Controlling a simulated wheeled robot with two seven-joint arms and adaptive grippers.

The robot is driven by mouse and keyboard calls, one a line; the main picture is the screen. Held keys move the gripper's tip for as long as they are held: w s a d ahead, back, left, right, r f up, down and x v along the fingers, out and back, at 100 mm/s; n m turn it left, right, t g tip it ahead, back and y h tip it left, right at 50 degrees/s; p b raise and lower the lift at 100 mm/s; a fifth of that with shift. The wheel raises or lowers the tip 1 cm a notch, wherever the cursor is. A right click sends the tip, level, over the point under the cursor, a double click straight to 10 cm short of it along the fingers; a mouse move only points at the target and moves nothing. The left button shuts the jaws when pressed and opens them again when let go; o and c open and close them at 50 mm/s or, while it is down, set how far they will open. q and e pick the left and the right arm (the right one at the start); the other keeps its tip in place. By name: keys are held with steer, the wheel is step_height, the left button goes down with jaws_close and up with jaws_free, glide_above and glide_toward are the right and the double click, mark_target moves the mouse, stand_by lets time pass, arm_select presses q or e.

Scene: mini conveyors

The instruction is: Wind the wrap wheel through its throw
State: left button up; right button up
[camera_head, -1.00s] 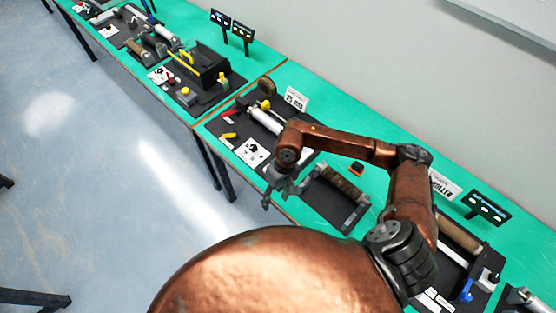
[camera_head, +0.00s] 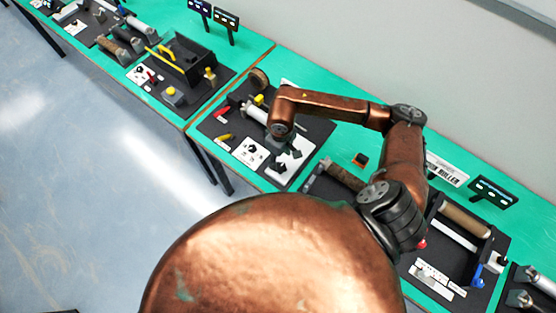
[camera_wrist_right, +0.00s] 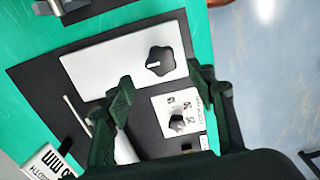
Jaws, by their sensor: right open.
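A black lobed hand wheel (camera_wrist_right: 160,61) sits on a white plate (camera_wrist_right: 100,68) on a dark mat in the right wrist view. It looks like the wrap wheel, though no label confirms this. My right gripper (camera_wrist_right: 160,75) is open and empty. Its two dark fingers appear on either side of the area just below the wheel, apart from it. In the head view my right gripper (camera_head: 287,160) hangs over the white plate (camera_head: 300,147) and hides the wheel. My left gripper is not in view.
A smaller black knob (camera_wrist_right: 178,117) on a white marked dial card stands close to the wheel. A white roller (camera_head: 257,113), red and yellow levers lie on the same mat. A roller frame (camera_head: 343,176) stands to the right. The green bench's front edge is close.

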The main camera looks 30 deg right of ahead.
mark_target(279, 166)
steer(key=f, duration=0.4)
steer(key=shift+w+a+p, duration=0.2)
steer(key=shift+a+p, duration=0.05)
steer(key=shift+p, duration=0.05)
steer(key=shift+f, duration=0.7)
steer(key=c, duration=0.7)
steer(key=shift+d, duration=0.1)
steer(key=c, duration=0.5)
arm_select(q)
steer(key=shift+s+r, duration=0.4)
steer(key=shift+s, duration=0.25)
arm_select(e)
steer(key=shift+o, duration=0.2)
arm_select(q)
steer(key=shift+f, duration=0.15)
